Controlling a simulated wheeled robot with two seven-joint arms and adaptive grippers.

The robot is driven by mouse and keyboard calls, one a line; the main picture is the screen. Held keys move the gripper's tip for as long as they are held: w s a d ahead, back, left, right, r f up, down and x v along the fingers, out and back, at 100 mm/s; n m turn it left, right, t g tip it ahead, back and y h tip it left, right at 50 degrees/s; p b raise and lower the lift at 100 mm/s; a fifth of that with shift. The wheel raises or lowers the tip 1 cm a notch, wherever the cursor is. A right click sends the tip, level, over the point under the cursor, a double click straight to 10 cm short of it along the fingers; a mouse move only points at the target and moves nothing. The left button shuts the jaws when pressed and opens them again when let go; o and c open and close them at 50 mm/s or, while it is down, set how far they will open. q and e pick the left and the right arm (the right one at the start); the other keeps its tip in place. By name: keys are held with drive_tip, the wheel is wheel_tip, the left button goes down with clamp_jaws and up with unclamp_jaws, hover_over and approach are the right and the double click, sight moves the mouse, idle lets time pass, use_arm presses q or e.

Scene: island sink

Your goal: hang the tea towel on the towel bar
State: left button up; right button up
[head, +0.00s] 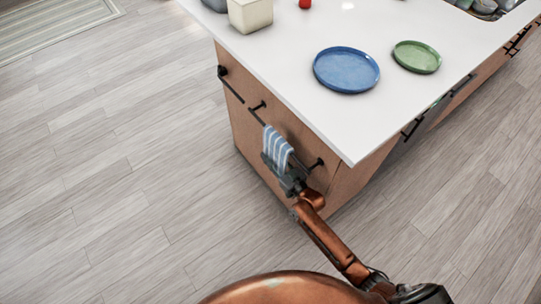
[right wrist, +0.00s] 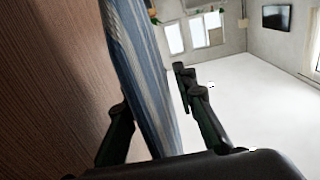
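The blue-and-white striped tea towel (head: 276,146) hangs at the black towel bar (head: 303,166) on the end panel of the island. Its top appears to lie over the bar, though the contact is small in the head view. My right gripper (head: 281,168) is at the towel's lower part. In the right wrist view the towel (right wrist: 145,70) runs between the two spread fingers of the right gripper (right wrist: 153,88). The left finger is close to the towel, partly hidden by it; a gap shows between towel and right finger. My left gripper is out of view.
The white countertop (head: 300,110) overhangs the wooden end panel (head: 245,125). A second black bar (head: 231,88) is further left on that panel. A blue plate (head: 346,69), a green plate (head: 417,56) and a cream box (head: 250,13) stand on top. The floor (head: 120,160) to the left is clear.

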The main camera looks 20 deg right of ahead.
sight(283, 169)
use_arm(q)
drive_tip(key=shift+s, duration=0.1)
use_arm(e)
drive_tip(key=shift+f, duration=0.15)
drive_tip(key=shift+s+d, duration=0.1)
drive_tip(key=shift+s, duration=0.2)
drive_tip(key=p+v, duration=0.1)
drive_tip(key=v, duration=0.2)
drive_tip(key=p+v, duration=0.1)
drive_tip(key=v, duration=0.2)
drive_tip(key=shift+s+d+r, duration=0.1)
drive_tip(key=shift+d+r, duration=0.1)
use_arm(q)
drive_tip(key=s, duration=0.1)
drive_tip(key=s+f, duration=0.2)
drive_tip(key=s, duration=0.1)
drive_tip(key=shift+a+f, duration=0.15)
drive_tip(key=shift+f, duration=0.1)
use_arm(e)
drive_tip(key=shift+s+d+f, duration=0.1)
drive_tip(key=shift+s+d, duration=0.05)
drive_tip(key=shift+s, duration=0.25)
